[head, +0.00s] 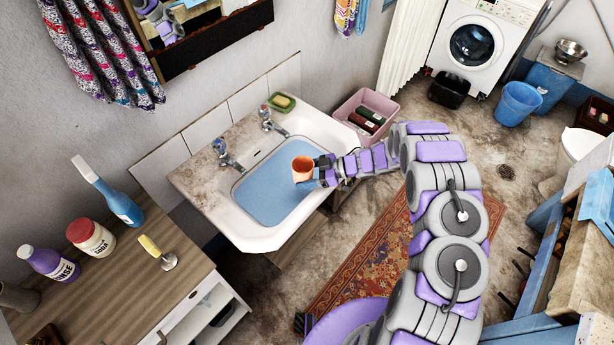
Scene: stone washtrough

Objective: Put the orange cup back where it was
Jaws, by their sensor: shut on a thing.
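The orange cup (302,168) is small and looks upright, with its open top toward me. It is over the right part of the washbasin (211,210), which holds blue water (262,190). My gripper (312,176) is shut on the cup from its right side, with my arm reaching in over the basin's right rim. I cannot tell how high the cup is above the water. The fingers hide part of the cup's right side.
Taps (226,157) and a green soap dish (282,102) are at the basin's back edge. A wooden counter (115,285) with several bottles and a brush stands at lower left. A patterned rug (355,265) covers floor at right.

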